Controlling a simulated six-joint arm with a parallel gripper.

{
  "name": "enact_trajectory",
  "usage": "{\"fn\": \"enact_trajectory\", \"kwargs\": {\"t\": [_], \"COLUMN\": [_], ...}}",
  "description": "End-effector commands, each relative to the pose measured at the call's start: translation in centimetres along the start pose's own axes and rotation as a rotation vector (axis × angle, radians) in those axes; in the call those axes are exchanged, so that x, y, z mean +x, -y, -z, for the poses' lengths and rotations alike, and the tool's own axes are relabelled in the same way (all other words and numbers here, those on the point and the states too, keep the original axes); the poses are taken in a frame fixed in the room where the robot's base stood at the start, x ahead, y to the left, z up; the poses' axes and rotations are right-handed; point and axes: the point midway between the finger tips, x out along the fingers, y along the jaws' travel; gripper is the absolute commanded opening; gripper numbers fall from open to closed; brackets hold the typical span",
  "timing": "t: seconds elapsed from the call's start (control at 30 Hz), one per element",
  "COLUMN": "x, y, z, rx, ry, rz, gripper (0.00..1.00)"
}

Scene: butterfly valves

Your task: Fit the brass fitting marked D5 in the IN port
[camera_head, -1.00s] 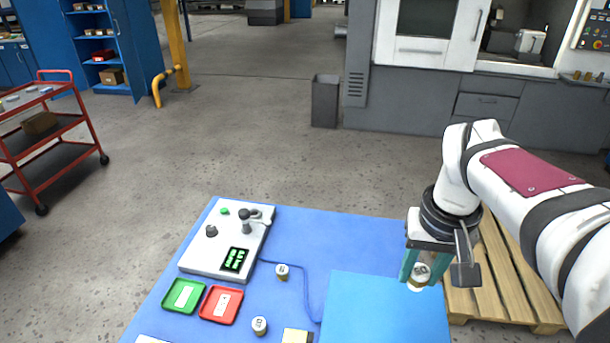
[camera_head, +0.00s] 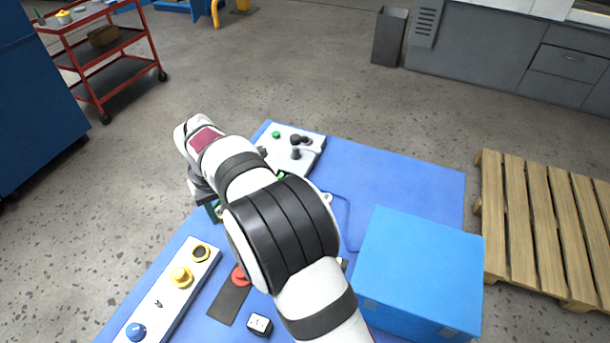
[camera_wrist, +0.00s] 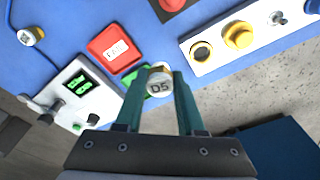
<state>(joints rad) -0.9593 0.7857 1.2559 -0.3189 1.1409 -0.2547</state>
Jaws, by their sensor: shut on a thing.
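The brass fitting marked D5 (camera_wrist: 159,88) is between the fingers of my gripper (camera_wrist: 160,78) in the wrist view, its marked face toward the camera. My gripper is shut on it, above the left side of the blue mat. In the head view my gripper (camera_head: 214,209) is mostly hidden by my arm, and the fitting is hard to make out. A grey-white test unit (camera_wrist: 68,98) with a green-lit display is left of the gripper in the wrist view. It is partly hidden in the head view (camera_head: 312,143). I cannot make out an IN label.
A red tray (camera_wrist: 114,48) marked FAIL and a green tray (camera_wrist: 130,77) lie beneath the gripper. A white panel (camera_wrist: 212,58) carries a yellow button (camera_wrist: 239,35) and a yellow-ringed dark round part (camera_wrist: 201,51). Another fitting (camera_wrist: 31,36) stands apart. A blue box (camera_head: 420,265) stands at right.

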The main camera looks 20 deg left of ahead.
Motion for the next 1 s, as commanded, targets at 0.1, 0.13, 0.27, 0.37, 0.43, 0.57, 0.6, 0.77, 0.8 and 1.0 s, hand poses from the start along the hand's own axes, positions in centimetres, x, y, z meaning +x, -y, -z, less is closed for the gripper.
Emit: {"fn": "enact_trajectory", "kwargs": {"t": [0.1, 0.13, 0.27, 0.37, 0.43, 0.57, 0.6, 0.77, 0.8, 1.0], "x": [2.3, 2.6, 3.5, 3.9, 4.3, 5.4, 5.9, 7.1, 7.2, 7.2], "y": [4.9, 5.7, 7.8, 8.2, 8.1, 8.1, 8.0, 8.0, 8.0, 8.0], "z": [0.4, 0.4, 0.4, 0.3, 0.2, 0.1, 0.0, -0.1, -0.1, -0.1], "rx": [-0.084, -0.099, -0.134, -0.140, -0.139, -0.138, -0.137, -0.138, -0.138, -0.137], "ry": [0.000, -0.001, -0.002, -0.002, -0.001, -0.001, 0.000, -0.001, -0.002, -0.002], "rz": [0.011, 0.013, 0.018, 0.019, 0.019, 0.019, 0.019, 0.019, 0.019, 0.019], "gripper": [0.00, 0.00, 0.00, 0.00, 0.00, 0.00, 0.00, 0.00, 0.00, 0.00]}}
